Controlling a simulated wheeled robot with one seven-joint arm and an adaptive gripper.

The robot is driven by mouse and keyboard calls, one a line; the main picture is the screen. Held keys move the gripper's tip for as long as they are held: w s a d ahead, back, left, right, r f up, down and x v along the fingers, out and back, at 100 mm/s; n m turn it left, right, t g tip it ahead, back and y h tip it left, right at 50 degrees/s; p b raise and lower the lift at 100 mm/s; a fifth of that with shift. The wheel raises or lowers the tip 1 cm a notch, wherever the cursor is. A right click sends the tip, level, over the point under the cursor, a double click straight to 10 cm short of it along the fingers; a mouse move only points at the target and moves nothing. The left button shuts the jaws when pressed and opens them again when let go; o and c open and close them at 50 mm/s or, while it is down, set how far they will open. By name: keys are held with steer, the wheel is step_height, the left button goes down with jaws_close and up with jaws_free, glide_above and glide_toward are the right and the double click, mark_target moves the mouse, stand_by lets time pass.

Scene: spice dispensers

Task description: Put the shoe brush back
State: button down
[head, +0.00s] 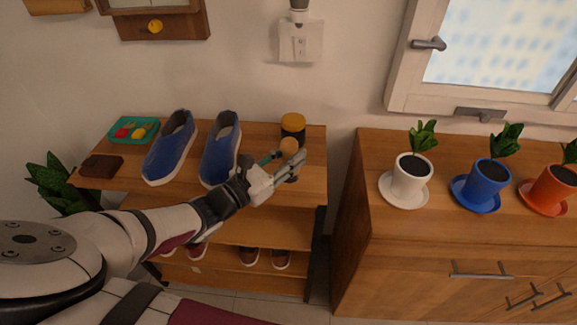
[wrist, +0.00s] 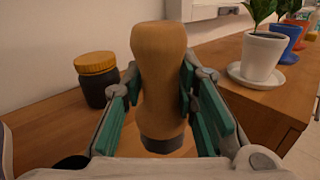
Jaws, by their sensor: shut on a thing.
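The shoe brush (wrist: 158,70) has a pale wooden, waisted handle and a dark lower end. In the wrist view it stands upright between the two green-padded fingers of my gripper (wrist: 160,105), which is shut on it. In the head view my gripper (head: 284,168) is at the right end of the shoe rack's top shelf (head: 263,178), with the round top of the brush (head: 289,145) showing above the fingers. I cannot tell whether the brush's lower end touches the shelf.
A dark jar with a yellow lid (head: 293,129) stands just behind the brush. Blue shoes (head: 170,148), a teal tray (head: 133,130) and a brown block (head: 101,166) are farther left on the shelf. A cabinet (head: 425,225) with potted plants stands to the right, across a gap.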

steer(key=f+b, duration=0.1)
steer(key=w+f+b, duration=0.1)
steer(key=f+b, duration=0.1)
steer(key=shift+a+f+b, duration=0.15)
steer(key=shift+f+b, duration=0.05)
steer(key=shift+b, duration=0.1)
steer(key=shift+s+f, duration=0.1)
steer(key=shift+f, duration=0.05)
steer(key=shift+f, duration=0.1)
steer(key=c, duration=1.3)
jaws_free()
